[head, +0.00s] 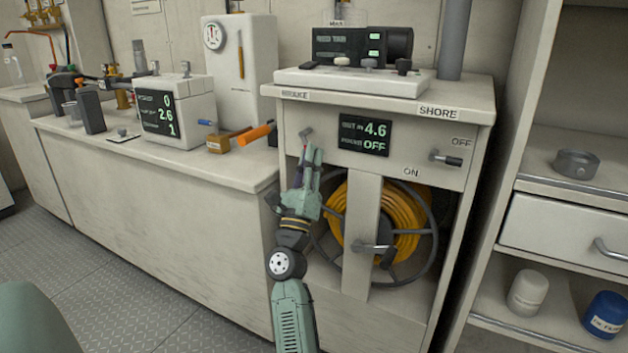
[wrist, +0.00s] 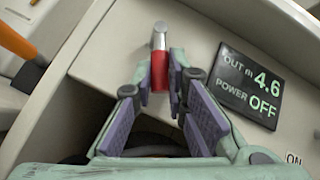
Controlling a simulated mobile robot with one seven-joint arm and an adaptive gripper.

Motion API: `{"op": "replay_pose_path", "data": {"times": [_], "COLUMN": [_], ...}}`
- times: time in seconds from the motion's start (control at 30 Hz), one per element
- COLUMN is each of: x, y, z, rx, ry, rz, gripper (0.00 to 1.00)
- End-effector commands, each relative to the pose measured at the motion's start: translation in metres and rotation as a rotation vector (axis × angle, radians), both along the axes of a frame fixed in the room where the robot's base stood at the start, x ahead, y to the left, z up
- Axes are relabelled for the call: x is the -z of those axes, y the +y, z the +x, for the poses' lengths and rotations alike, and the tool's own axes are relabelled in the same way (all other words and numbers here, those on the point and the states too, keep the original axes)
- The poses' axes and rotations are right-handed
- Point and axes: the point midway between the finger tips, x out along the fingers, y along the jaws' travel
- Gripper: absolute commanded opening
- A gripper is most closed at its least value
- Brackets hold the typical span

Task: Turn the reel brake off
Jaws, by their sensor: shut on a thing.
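The reel brake lever (head: 306,134) is on the front panel of the reel cabinet, below the BRAKE label (head: 295,95). In the wrist view its metal end (wrist: 159,38) is at the top and its red grip (wrist: 159,72) points down. My gripper (head: 312,155) is at the lever from below; in the wrist view its fingertips (wrist: 160,78) are on either side of the red grip, shut on it. The head view hides most of the grip behind the fingers. The display (head: 364,135) reads out 4.6 m and power OFF; it also shows in the wrist view (wrist: 250,85).
The shore switch (head: 446,159), with ON and OFF marks, is at the panel's right. The yellow hose reel (head: 400,225) and its crank (head: 376,249) are below. An orange handle (head: 254,134) sticks out just left of the cabinet. Open shelves (head: 560,195) stand at right.

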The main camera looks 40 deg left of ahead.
Motion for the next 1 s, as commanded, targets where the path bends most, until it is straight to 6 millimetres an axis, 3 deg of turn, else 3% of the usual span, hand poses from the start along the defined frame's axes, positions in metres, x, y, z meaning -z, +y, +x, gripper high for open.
{"op": "replay_pose_path", "data": {"times": [0.03, 0.5, 1.0], "x": [0.012, 0.009, 0.004], "y": [0.004, 0.020, 0.024], "z": [-0.002, -0.005, -0.006], "rx": [-0.004, -0.002, -0.001], "ry": [0.009, 0.084, 0.102], "rz": [0.044, 0.348, 0.425], "gripper": [0.00, 0.00, 0.00]}}
